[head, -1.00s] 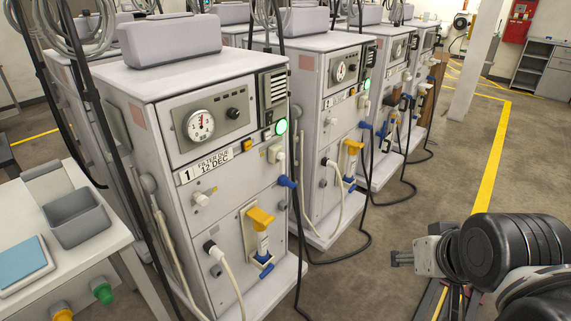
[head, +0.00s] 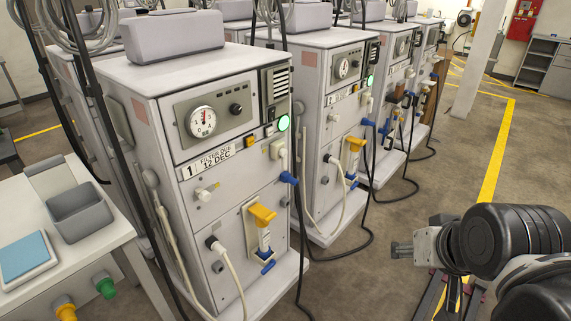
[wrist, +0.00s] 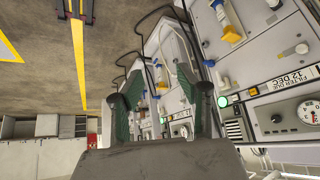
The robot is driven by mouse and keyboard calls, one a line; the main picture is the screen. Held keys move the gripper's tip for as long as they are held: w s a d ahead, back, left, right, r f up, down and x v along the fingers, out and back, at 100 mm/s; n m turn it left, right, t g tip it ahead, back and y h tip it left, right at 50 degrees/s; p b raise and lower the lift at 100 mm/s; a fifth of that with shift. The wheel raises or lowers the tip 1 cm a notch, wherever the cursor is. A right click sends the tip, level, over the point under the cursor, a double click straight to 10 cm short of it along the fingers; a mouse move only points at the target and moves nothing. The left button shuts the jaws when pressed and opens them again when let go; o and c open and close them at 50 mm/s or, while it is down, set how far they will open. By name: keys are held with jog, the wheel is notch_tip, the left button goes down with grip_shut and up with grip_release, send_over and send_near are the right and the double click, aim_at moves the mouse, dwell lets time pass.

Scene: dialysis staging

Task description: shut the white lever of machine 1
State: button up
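Machine 1 (head: 231,190) is a white cabinet with a dial, a green lamp and a label reading 1. Its white lever (head: 281,155) appears below the green lamp, above a blue fitting; it is small and I cannot tell its exact angle. A white knob (head: 205,193) sits below the label. My gripper (head: 402,249) is at the right of the head view, over the floor, well apart from machine 1. In the wrist view my gripper (wrist: 161,92) shows two spread green-padded fingers with nothing between them.
A yellow handle (head: 262,215) and a pale hose (head: 233,272) stick out of machine 1's front. Similar machines (head: 325,105) stand in a row behind it, with dark cables on the floor. A side table (head: 100,236) holds a grey bin.

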aim_at(286, 167)
jog(key=w+a+f+m+y+b, duration=0.1)
jog(key=w+a+m+y+b, duration=0.2)
jog(key=w, duration=0.7)
jog(key=w+a+f+m+y+b, duration=0.2)
jog(key=w+a+m, duration=0.4)
jog(key=w, duration=0.3)
jog(key=w+a+f+m+y+b, duration=0.1)
jog(key=w+a+m+y+b, duration=0.2)
jog(key=w, duration=0.7)
jog(key=w+a+f+m+t+y+b, duration=0.2)
jog(key=w+a+f+m+y, duration=0.1)
jog(key=w+f+m, duration=0.5)
jog(key=w+a+f+m+t+y+b, duration=0.25)
jog(key=w+f+m, duration=0.25)
jog(key=w+f, duration=0.5)
jog(key=shift+g+y, duration=0.35)
jog(key=shift+g, duration=0.1)
jog(key=b+x, duration=0.1)
jog(key=x, duration=0.3)
jog(key=b+x, duration=0.1)
jog(key=x, duration=0.8)
jog(key=shift+w+d+r+b, duration=0.25)
jog(key=shift+w+r+b, duration=0.1)
jog(key=shift+b, duration=0.05)
grip_shut()
